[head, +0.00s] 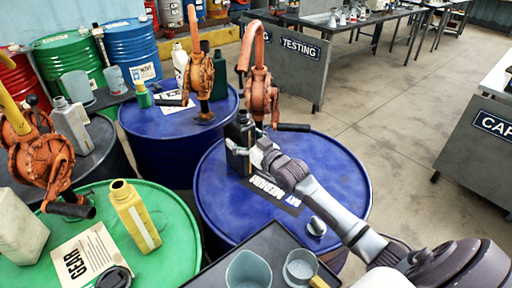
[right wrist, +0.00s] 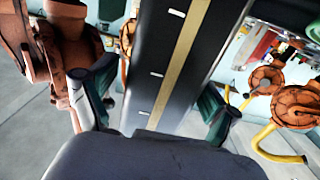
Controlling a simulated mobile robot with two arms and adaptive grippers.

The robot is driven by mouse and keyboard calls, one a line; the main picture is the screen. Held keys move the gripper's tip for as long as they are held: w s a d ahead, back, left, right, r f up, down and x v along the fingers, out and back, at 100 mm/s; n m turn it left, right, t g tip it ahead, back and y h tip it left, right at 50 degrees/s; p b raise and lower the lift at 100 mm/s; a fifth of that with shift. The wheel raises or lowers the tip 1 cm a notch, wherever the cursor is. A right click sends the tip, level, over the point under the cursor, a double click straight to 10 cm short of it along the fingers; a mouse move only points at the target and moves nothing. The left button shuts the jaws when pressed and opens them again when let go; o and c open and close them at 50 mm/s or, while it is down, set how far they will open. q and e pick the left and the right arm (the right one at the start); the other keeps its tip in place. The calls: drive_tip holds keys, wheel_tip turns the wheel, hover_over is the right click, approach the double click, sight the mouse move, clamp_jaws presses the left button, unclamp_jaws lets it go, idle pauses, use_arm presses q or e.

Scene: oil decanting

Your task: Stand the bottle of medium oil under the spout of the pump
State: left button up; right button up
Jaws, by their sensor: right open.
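The dark bottle of medium oil (head: 240,138) stands upright on the blue drum lettered for medium oil (head: 330,178). An orange pump (head: 261,97) rises from that drum. Its curved spout (head: 245,50) hangs in the picture just above the bottle's neck; exact alignment is hard to tell. My right gripper (head: 252,150) is at the bottle's right side, partly covering it. In the right wrist view the bottle (right wrist: 168,50), with its yellow stripe, stands between the two open fingers (right wrist: 155,108), with a gap visible at each side. My left gripper is out of view.
A tray (head: 225,272) with clear cups (head: 249,270) sits at the front. A green drum at left (head: 170,220) carries a yellow bottle (head: 134,215). Another blue drum (head: 165,125) with an orange pump (head: 203,60) stands behind. Open floor lies to the right.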

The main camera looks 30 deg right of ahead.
drive_tip(key=s+d+b, duration=0.1)
drive_tip(key=s, duration=0.9)
drive_tip(key=shift+s+d, duration=0.15)
drive_tip(key=shift+d, duration=0.1)
